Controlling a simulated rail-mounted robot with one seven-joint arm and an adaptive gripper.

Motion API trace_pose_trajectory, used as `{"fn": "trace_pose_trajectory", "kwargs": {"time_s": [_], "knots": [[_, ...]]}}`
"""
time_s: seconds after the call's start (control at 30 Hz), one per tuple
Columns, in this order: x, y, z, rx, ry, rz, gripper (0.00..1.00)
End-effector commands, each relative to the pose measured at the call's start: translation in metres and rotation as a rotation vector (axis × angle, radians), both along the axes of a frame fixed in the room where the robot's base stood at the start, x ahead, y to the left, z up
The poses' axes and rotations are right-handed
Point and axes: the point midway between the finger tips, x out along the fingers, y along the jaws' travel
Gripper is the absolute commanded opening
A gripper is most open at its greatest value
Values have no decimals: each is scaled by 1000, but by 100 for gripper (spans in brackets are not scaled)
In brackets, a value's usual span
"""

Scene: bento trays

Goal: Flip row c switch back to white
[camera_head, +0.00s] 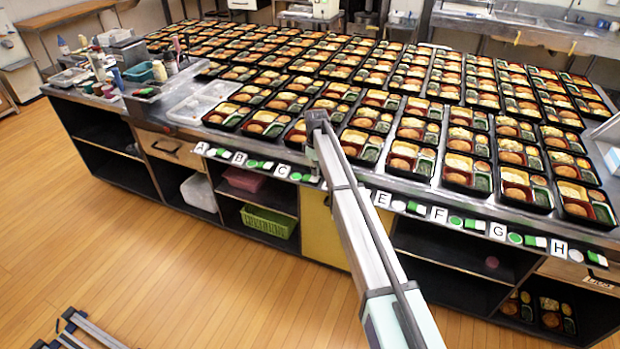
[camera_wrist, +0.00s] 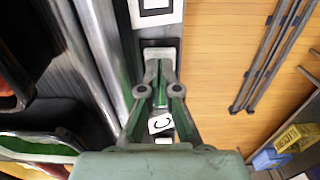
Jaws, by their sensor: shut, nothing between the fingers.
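The row C label card (camera_head: 282,171) sits on the front edge strip of the counter, with a green disc (camera_head: 296,176) and a small switch (camera_head: 310,179) to its right. In the wrist view, the C card (camera_wrist: 160,123) lies below my fingertips. My gripper (camera_wrist: 160,66) is shut and empty, its tips over a whitish plate (camera_wrist: 158,52) on the dark strip. Green shows between the fingers, but they hide much of the switch, so I cannot tell its setting or whether they touch it. In the head view, my gripper (camera_head: 313,160) is at the strip just right of C.
Other lettered cards, discs and green-white switches line the strip, including B (camera_head: 239,159) and E (camera_head: 383,199). Many filled bento trays (camera_head: 408,150) cover the counter behind. Open shelves and a yellow panel (camera_head: 325,230) are below. The wooden floor (camera_head: 180,270) in front is mostly clear.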

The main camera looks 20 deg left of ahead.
Motion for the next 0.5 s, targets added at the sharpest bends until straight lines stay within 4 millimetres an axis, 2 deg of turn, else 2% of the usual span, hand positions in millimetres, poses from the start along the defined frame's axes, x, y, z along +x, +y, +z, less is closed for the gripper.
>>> {"fn": "trace_pose_trajectory", "kwargs": {"time_s": [0.5], "knots": [[0,0,-8,0,0,0,0]]}}
